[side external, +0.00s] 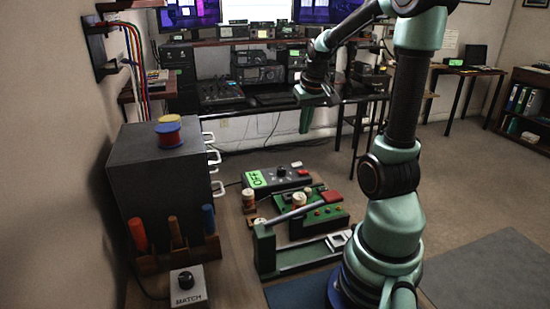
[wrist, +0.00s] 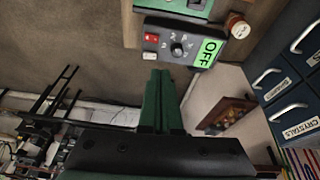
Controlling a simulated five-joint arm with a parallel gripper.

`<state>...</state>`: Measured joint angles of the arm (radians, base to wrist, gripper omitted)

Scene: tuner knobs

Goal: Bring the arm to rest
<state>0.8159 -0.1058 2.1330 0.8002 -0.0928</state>
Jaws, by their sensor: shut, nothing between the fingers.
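My gripper (side external: 305,121) hangs pointing down in the side view, held in the air beyond the far edge of the bench, clear of everything on it. In the wrist view the two green fingers of my gripper (wrist: 160,84) lie together, shut and empty. The tuner box (side external: 279,179) with a dark knob and a green display reading OFF stands on the bench, nearer the camera than my gripper. The tuner box also shows in the wrist view (wrist: 180,45), apart from the fingertips, with its knob, a red switch and a white switch.
A grey drawer cabinet (side external: 160,172) stands at the left with wire spools on top. A green key-like device (side external: 300,252) and a green board (side external: 322,219) lie near my base. A box labelled MATCH (side external: 188,288) sits in front. Behind is a desk of radios (side external: 262,74).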

